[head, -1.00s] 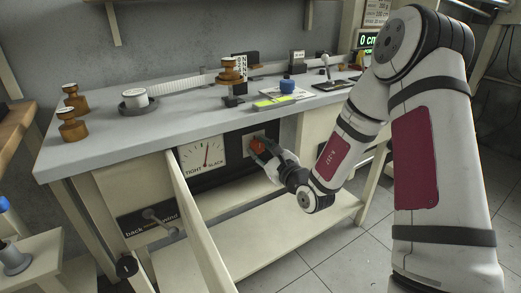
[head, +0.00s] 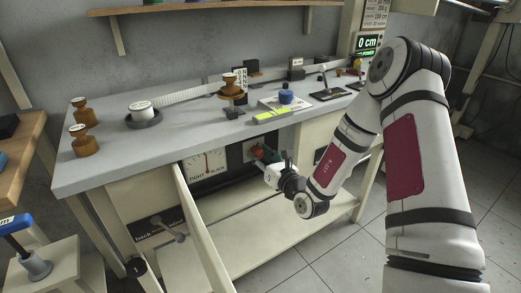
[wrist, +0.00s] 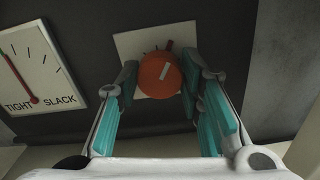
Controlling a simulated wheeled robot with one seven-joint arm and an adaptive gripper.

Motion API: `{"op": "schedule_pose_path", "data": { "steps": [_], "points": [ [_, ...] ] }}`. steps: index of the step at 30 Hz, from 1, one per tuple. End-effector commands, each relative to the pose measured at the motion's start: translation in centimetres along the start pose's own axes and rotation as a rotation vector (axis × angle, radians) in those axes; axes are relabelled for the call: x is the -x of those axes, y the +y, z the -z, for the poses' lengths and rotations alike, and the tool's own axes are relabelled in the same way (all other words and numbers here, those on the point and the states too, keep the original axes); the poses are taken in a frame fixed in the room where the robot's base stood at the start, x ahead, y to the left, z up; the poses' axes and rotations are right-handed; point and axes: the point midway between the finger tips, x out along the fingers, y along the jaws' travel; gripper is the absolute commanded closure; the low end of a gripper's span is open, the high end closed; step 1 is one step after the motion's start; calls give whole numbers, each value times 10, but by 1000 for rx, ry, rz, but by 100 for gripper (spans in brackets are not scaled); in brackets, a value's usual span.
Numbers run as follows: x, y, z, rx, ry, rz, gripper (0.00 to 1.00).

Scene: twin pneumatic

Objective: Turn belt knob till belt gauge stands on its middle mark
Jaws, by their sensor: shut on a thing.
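The belt knob (wrist: 157,76) is round and orange-red with a white line leaning right of upright. It sits on a pale plate on the dark panel under the bench top. My gripper (wrist: 160,82) is shut on it, one teal finger on each side. In the head view the gripper (head: 263,160) partly covers the knob. The belt gauge (head: 196,169) is a white dial left of the knob, lettered TIGHT and SLACK. The wrist view cuts off part of the gauge (wrist: 48,68), so the exact mark is hard to tell.
A cream post (head: 203,222) stands in front of the gauge. A lever (head: 167,229) is at lower left. Floor at the right front is clear.

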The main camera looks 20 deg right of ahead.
Motion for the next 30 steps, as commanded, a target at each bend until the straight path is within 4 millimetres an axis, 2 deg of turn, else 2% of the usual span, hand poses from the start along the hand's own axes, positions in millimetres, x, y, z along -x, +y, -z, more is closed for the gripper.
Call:
{"op": "schedule_pose_path", "data": {
  "steps": [9, 25, 26, 28, 30],
  "points": [
    [0, 0, 0, -128, 2, 0, 94],
    [0, 0, 1, -152, 2, 0, 94],
    [0, 0, 1, -152, 2, 0, 62],
    [0, 0, 1, -152, 2, 0, 46],
    [0, 0, 1, -152, 1, 0, 46]
  ]
}}
